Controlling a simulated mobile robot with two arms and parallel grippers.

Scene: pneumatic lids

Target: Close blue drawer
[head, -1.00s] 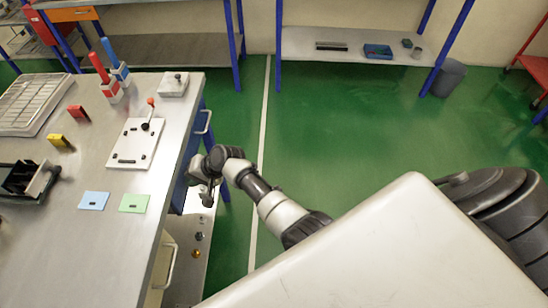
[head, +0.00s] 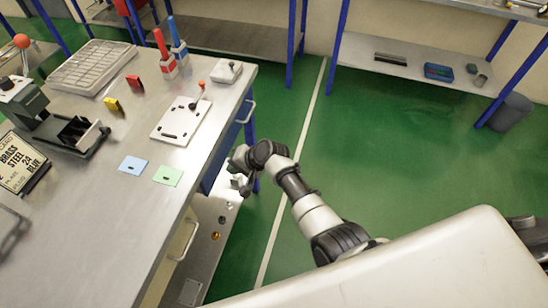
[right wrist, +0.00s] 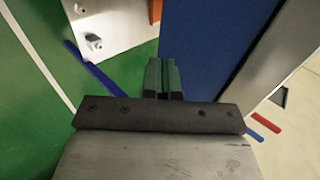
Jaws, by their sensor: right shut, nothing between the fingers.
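The blue drawer (head: 228,146) is a blue front with a pale handle under the bench top, on the bench's right side. My right arm partly covers this side, and I cannot tell how far the drawer stands out. My right gripper (head: 240,182) is beside the bench's side, below the top edge. In the right wrist view its fingers (right wrist: 163,80) are shut and empty, next to a large blue panel (right wrist: 212,45). I cannot tell if they touch it. My left gripper is not in view.
The bench top (head: 110,215) holds a white plate with a lever (head: 180,122), blue and green cards, and a grey tray (head: 92,66). A cream drawer (head: 180,245) and low shelf (head: 212,240) are beneath. Green floor (head: 385,150) to the right is clear.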

